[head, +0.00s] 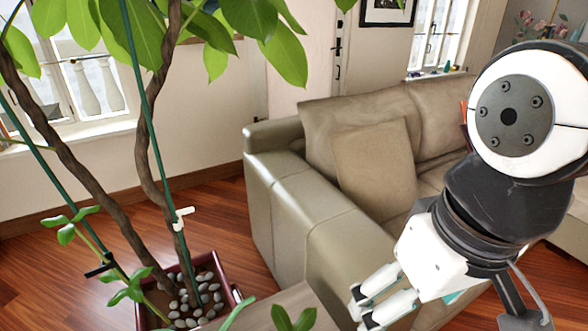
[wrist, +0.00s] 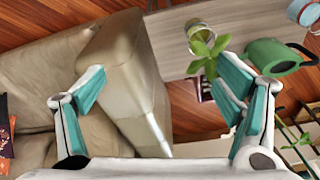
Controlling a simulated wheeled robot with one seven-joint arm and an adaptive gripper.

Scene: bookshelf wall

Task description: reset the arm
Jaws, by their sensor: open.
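My gripper (head: 362,307) hangs at the lower right of the head view, with its white arm and dark joints above it, in front of the beige sofa. In the wrist view my gripper (wrist: 165,98) has its two teal-padded fingers spread wide apart. Nothing is between the finger pads. The gripper is open and empty. Past the fingers, the wrist view shows the sofa arm, a wooden surface and the floor.
A beige sofa (head: 300,222) fills the middle. A potted plant (head: 152,130) stands at the left. In the wrist view a wooden table (wrist: 172,42) holds a green watering can (wrist: 272,56) and a small plant in a glass (wrist: 202,36). Wooden floor (head: 215,208) shows between plant and sofa.

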